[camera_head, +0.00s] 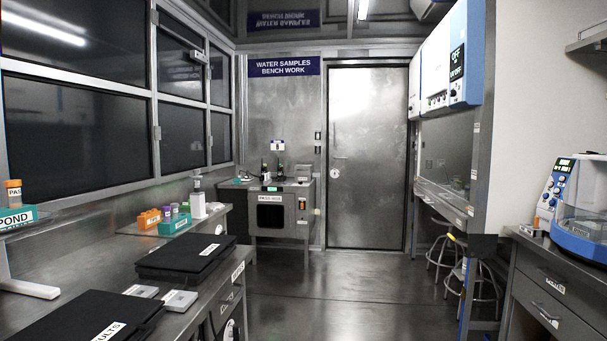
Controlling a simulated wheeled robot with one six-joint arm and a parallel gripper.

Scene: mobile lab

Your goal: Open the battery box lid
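I cannot make out a battery box or its lid for certain in the head view. Two flat black cases or closed laptops lie on the left bench; the nearer one (85,318) has a white label ending in "ULTS", and the farther one (187,257) also has a white label. Both look shut. A metal cabinet (282,232) with a dark window and a white label stands at the back wall, with small items on top. My gripper and arm are not in view.
The left bench (60,255) holds orange and teal racks (174,223) and small white devices (180,300). A right bench (550,285) carries a blue and white machine (585,210). Stools (470,260) stand at right. The floor (330,295) between is clear up to a shut metal door (366,160).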

